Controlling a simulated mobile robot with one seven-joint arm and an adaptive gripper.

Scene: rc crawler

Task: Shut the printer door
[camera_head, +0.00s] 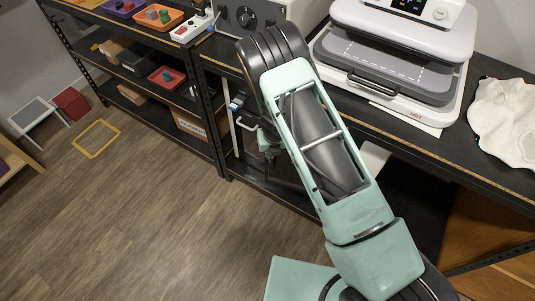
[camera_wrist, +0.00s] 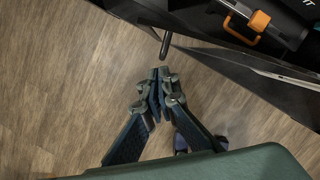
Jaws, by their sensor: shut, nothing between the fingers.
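The printer door appears to be the thin panel with a pale edge (camera_head: 236,130) on the lower shelf under the bench, partly hidden by my arm. In the wrist view a thin grey panel edge (camera_wrist: 265,68) runs out to the right, with a dark bar-like handle (camera_wrist: 165,44) near its left end. The door stands out from the shelf, but I cannot tell how far. My gripper (camera_wrist: 160,76) is shut and empty, its tips just below the handle, over the floor. Whether they touch it is unclear. In the head view my gripper (camera_head: 269,152) is small, beside the shelf. The printer body is mostly hidden.
A black case with an orange handle (camera_wrist: 258,22) is at the upper right of the wrist view. Shelves with trays (camera_head: 160,16) stand left. The wooden floor (camera_head: 130,220) is largely clear.

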